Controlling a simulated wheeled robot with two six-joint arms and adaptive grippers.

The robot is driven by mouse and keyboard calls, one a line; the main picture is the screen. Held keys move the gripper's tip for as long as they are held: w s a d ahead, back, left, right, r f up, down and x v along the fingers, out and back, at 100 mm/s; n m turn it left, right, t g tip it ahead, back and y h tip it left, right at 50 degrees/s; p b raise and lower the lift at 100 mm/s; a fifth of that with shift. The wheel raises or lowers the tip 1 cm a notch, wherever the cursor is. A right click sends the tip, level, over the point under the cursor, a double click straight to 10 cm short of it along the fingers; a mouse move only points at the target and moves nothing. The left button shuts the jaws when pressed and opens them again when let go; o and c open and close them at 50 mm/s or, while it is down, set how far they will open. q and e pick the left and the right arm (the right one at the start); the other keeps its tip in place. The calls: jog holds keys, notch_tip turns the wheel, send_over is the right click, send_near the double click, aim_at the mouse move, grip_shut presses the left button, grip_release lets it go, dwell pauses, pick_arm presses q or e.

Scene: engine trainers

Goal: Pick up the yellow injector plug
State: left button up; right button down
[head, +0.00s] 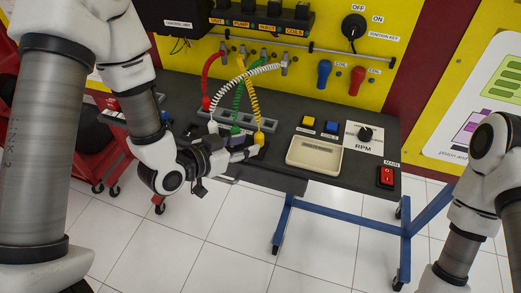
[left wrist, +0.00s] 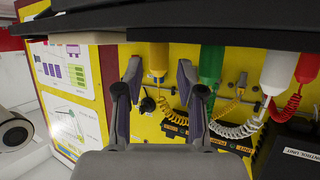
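The yellow injector plug (head: 259,138) stands upright at the right end of the row of plugs on the dark bench, with a coiled yellow cord rising from it. My left gripper (head: 251,151) is close to it, on its near side. In the left wrist view, the open fingers of my left gripper (left wrist: 158,80) stand on either side of the yellow plug (left wrist: 158,57), with a gap on each side. I cannot tell how deep the plug lies between the fingers. My right arm shows at the right edge, but its gripper is out of view.
Green (head: 235,130), white (head: 213,127) and red (head: 206,103) plugs stand left of the yellow one; the green plug (left wrist: 210,63) is close to one finger. A beige tray (head: 314,154) and buttons lie to the right. Coiled cords hang above.

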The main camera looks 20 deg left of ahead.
aim_at(259, 139)
pick_arm(q)
jog(key=shift+w, duration=0.2)
jog(key=shift+w+d+f+p, duration=0.1)
jog(key=shift+w+d+p, duration=0.65)
jog(key=shift+w+p, duration=0.2)
jog(key=x, duration=0.2)
jog(key=shift+w+d+f, duration=0.2)
jog(key=shift+w, duration=0.05)
jog(key=shift+a, duration=0.1)
jog(key=shift+s+a, duration=0.1)
jog(key=c, duration=0.4)
grip_shut()
